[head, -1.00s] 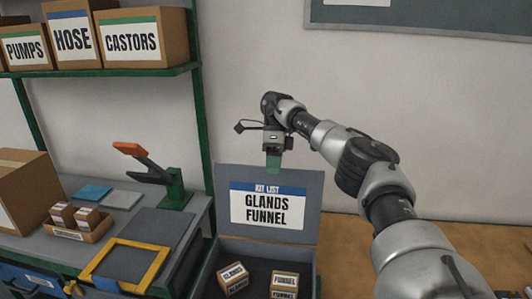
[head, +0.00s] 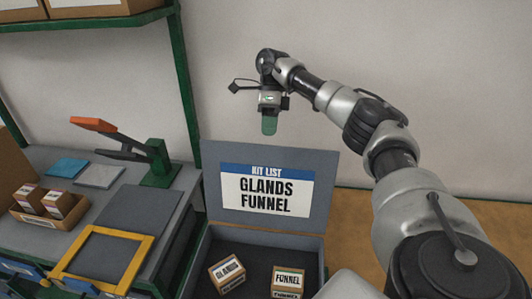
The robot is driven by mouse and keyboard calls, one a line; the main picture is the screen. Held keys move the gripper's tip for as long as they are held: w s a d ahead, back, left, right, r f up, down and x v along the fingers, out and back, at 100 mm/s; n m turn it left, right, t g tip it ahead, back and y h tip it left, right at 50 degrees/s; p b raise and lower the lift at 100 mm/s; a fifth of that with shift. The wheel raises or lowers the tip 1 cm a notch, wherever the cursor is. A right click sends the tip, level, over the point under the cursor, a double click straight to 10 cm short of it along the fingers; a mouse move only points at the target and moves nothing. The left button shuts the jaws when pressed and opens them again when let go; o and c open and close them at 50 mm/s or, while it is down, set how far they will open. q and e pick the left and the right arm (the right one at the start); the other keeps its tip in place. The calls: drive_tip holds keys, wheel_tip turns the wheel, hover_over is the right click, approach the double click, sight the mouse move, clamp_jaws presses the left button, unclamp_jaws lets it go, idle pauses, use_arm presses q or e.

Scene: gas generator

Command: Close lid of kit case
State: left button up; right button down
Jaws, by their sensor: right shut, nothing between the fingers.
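The kit case (head: 252,246) stands open, its grey lid (head: 327,182) upright at the back. The lid's inner face carries a label (head: 264,192) reading "KIT LIST GLANDS FUNNEL". Inside the case lie a small box marked GLANDS (head: 228,274) and a small box marked FUNNEL (head: 288,281). My right gripper (head: 269,125) points down with its green fingers shut and empty. In the picture it shows just above the lid's top edge; whether it is in front of or behind the lid I cannot tell. My left gripper is out of view.
A workbench (head: 187,190) on the left holds a yellow frame (head: 141,262), a tool with an orange handle (head: 94,125), blue (head: 67,167) and grey (head: 99,176) squares, and a tray of small boxes (head: 38,219). A green shelf post (head: 183,85) rises behind it.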

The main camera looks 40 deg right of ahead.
sight(266, 151)
drive_tip(key=s+a+f+p, duration=0.2)
drive_tip(key=a+f+p, duration=0.1)
drive_tip(key=shift+s+a+f, duration=0.15)
drive_tip(key=shift+s+a, duration=0.05)
drive_tip(key=shift+s, duration=0.2)
drive_tip(key=shift+s+a+p, duration=0.35)
drive_tip(key=shift+a, duration=0.1)
drive_tip(key=shift+f, duration=0.1)
drive_tip(key=shift+s+a, duration=0.1)
drive_tip(key=shift+a, duration=0.05)
